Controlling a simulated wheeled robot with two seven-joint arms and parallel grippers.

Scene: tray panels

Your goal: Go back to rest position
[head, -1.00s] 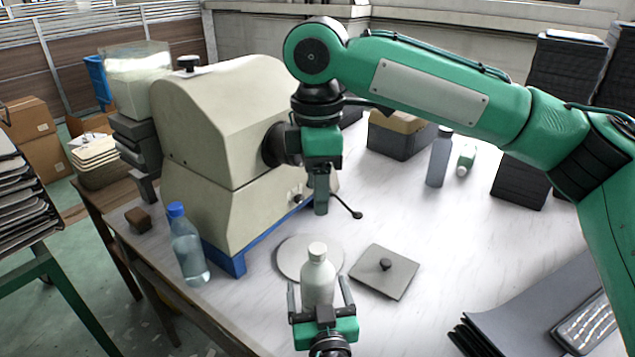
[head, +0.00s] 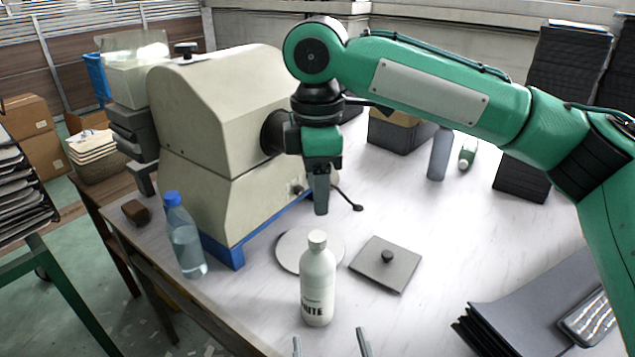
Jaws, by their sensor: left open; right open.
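My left gripper (head: 331,344) shows only as two fingertips at the bottom edge of the head view. The fingers are spread apart with nothing between them; the rest of it is out of frame. A white bottle (head: 318,284) with printed lettering stands upright on the table just beyond these fingertips, apart from them. My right gripper (head: 321,196) points down above the table beside the beige machine. It is seen edge-on, and nothing shows in it.
A beige machine (head: 215,130) stands on a blue base at the left. A clear blue-capped bottle (head: 184,240) stands before it. A round disc (head: 292,252) and a square knobbed plate (head: 386,264) lie near the white bottle. Dark sheets (head: 520,305) lie at the lower right.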

